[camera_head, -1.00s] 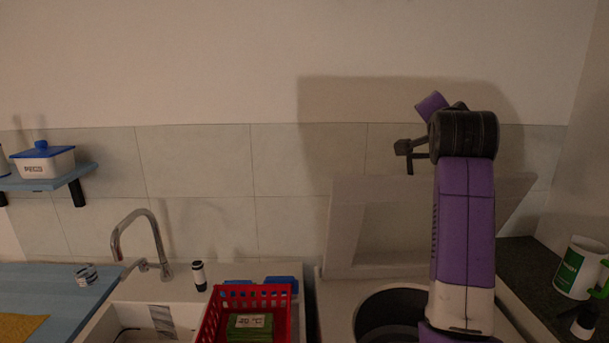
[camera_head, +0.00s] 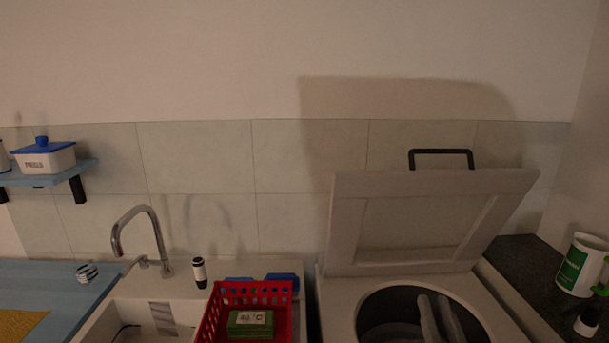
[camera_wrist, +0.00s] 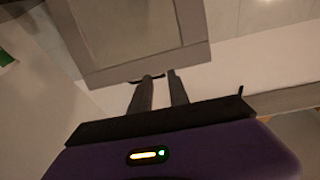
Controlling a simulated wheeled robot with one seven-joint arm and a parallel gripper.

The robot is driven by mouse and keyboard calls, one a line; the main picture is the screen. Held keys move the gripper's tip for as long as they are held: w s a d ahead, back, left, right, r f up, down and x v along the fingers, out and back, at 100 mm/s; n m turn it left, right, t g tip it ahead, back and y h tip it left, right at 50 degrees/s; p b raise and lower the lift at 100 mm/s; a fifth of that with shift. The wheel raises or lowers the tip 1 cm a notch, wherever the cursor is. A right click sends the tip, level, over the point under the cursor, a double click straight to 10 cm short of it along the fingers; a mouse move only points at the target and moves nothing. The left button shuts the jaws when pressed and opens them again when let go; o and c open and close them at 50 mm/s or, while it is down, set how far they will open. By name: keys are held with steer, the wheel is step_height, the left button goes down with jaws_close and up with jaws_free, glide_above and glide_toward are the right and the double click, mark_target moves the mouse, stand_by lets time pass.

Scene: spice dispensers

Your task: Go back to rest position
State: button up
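My gripper (camera_head: 433,302) shows at the bottom of the head view as two grey fingers pointing up, in front of the round dark opening of a white top-loading appliance (camera_head: 335,300). In the wrist view my gripper (camera_wrist: 161,80) has its two fingers apart with a gap between them and nothing held. The appliance's lid (camera_head: 346,215) stands raised, with a dark handle (camera_head: 441,152) on its top edge. The rest of my arm is out of the head view.
A red basket (camera_head: 213,318) with a green packet (camera_head: 250,325) stands left of the appliance, beside the sink and tap (camera_head: 150,235). A white and green container (camera_head: 580,265) stands on the dark counter at right. A shelf (camera_head: 85,167) hangs at left.

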steer(key=s+f+g, duration=0.2)
steer(key=s+f, duration=0.3)
steer(key=s, duration=0.8)
steer(key=s+a+f+n+g+b, duration=0.1)
steer(key=s+f, duration=0.3)
steer(key=s, duration=0.9)
steer(key=s+a+f+g+y, duration=0.1)
steer(key=s+f+g, duration=0.2)
steer(key=s, duration=0.9)
step_height(320, 180, down, 3)
steer(key=shift+s+r, duration=0.2)
steer(key=shift+s, duration=0.2)
